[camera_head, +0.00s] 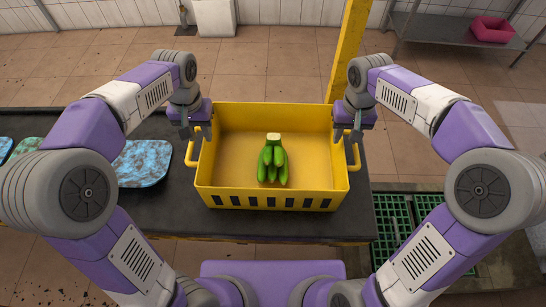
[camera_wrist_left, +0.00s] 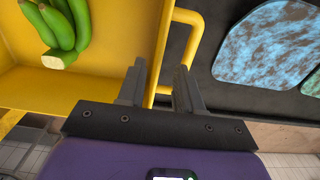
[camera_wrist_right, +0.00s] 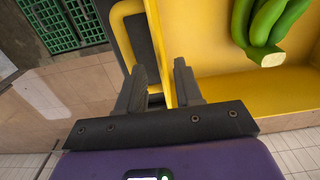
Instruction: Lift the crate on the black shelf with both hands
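The yellow crate (camera_head: 272,193) stands upright on the black shelf (camera_head: 150,205), with a bunch of green bananas (camera_head: 272,163) inside. It has a loop handle on its left side (camera_wrist_left: 197,45) and one on its right side (camera_wrist_right: 122,40). My left gripper (camera_head: 195,138) is above the left handle, fingers apart; in the left wrist view the fingers (camera_wrist_left: 160,82) straddle the crate's side edge near the handle. My right gripper (camera_head: 350,138) is above the right handle, fingers apart; in the right wrist view the fingers (camera_wrist_right: 160,78) straddle the opposite side edge. Contact cannot be told.
Blue mottled mats (camera_head: 142,163) lie on the shelf left of the crate. A yellow post (camera_head: 347,50) rises behind the crate at right. A green grate (camera_head: 393,220) is on the floor at right. A pink bin (camera_head: 492,29) sits on a far metal shelf.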

